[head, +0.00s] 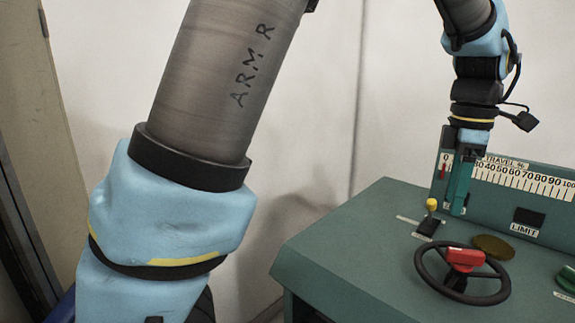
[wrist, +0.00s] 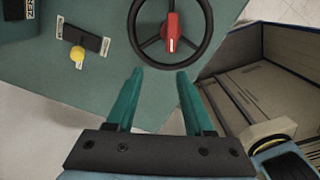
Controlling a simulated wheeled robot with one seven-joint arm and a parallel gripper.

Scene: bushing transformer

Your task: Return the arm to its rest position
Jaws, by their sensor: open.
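My arm (head: 225,80), marked "ARM R", crosses the left half of the head view. Its far end comes down from the top right, with my gripper (head: 458,211) pointing down above the green console. In the wrist view my gripper (wrist: 160,72) has its two green fingers apart, with nothing between them. The fingertips are near the rim of a black handwheel with a red handle, and I cannot tell their height over the console. In the head view the gripper hides part of the travel scale.
The green console (head: 330,235) carries the black handwheel (head: 425,275), a yellow-knobbed lever (head: 431,205) and a TRAVEL % scale (head: 520,180). A LIMIT plate (head: 524,229) is at the right. In the wrist view an open box-like structure (wrist: 265,95) lies to the right.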

